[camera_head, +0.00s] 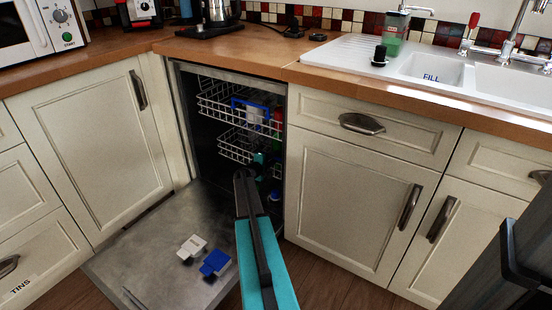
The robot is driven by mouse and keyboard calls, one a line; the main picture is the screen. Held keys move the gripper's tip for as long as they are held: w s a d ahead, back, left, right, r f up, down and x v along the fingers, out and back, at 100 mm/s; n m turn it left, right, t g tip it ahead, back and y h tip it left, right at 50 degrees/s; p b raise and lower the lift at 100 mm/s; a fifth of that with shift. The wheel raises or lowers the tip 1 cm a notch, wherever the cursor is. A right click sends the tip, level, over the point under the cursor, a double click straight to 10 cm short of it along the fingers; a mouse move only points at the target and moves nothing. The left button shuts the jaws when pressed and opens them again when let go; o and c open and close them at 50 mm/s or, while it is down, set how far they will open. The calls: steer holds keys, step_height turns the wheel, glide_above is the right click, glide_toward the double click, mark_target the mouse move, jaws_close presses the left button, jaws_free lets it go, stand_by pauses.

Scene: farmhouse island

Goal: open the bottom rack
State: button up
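The dishwasher stands open below the wooden counter, its door (150,246) folded down flat near the floor. The bottom rack (236,150), a white wire basket, is inside the dark cavity below the upper rack (222,102). My teal and black arm reaches from the lower middle into the opening.
A white item (191,247) and a blue item (215,263) lie on the open door. Cabinets (355,200) stand close on the right, and a cabinet (90,150) on the left.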

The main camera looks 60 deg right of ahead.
steer(key=shift+c, duration=0.4)
jaws_close()
